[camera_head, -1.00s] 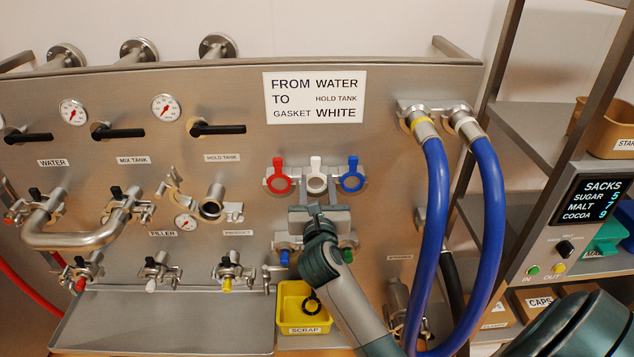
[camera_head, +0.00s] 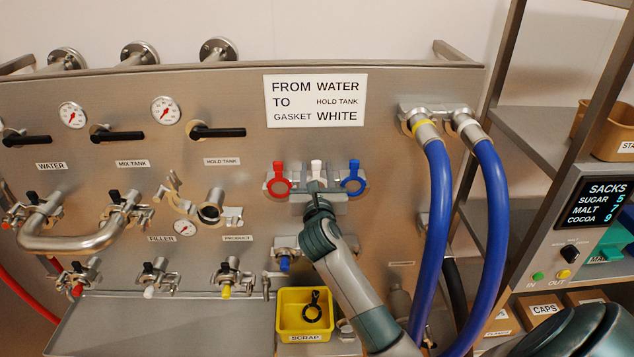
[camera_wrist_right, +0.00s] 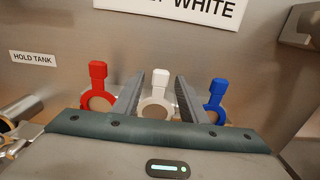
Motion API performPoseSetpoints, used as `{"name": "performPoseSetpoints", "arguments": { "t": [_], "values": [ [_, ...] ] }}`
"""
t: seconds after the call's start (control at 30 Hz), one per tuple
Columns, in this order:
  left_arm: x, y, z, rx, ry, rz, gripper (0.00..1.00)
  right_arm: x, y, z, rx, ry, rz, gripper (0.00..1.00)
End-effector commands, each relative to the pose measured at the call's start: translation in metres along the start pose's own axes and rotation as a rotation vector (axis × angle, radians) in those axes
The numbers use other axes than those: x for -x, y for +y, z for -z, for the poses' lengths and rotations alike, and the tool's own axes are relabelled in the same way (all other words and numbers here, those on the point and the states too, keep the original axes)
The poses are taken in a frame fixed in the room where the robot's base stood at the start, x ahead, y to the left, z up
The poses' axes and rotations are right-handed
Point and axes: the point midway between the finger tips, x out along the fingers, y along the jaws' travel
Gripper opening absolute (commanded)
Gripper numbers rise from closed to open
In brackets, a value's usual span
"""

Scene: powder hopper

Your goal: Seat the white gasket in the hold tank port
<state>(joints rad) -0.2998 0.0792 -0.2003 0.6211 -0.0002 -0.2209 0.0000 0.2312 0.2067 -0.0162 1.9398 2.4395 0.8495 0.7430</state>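The white gasket (camera_head: 316,170), a ring with an upright tab, hangs between the red and blue gaskets on a rack. My right gripper (camera_head: 317,187) is in front of it and hides its ring in the head view. In the right wrist view, the gripper (camera_wrist_right: 160,84) is open, with one finger on each side of the white gasket (camera_wrist_right: 156,100) and gaps between. The hold tank port (camera_head: 211,211) is an open pipe end left of the rack, its clamp swung open. My left gripper is not in view.
The red gasket (camera_head: 277,180) and blue gasket (camera_head: 352,178) hang close on either side. A yellow scrap bin (camera_head: 290,325) below holds a black ring. Blue hoses (camera_head: 432,230) hang to the right. A bent steel pipe (camera_head: 78,240) is on the left.

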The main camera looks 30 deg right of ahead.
Motion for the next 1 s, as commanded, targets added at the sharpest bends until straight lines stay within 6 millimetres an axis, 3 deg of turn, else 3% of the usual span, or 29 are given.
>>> {"name": "performPoseSetpoints", "arguments": {
  "t": [0.3,0.7,0.83,1.0],
  "values": [
    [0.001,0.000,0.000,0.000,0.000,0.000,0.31,-0.025,-0.001,-0.001,0.000,-0.001,0.001,0.39],
    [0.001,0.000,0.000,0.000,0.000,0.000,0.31,-0.029,0.000,-0.001,0.000,-0.001,0.000,0.39],
    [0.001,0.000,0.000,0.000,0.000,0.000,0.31,-0.029,0.000,-0.001,0.000,-0.001,0.000,0.08],
    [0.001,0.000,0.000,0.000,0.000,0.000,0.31,-0.028,0.000,-0.001,0.000,-0.001,0.000,0.06]
  ]
}}
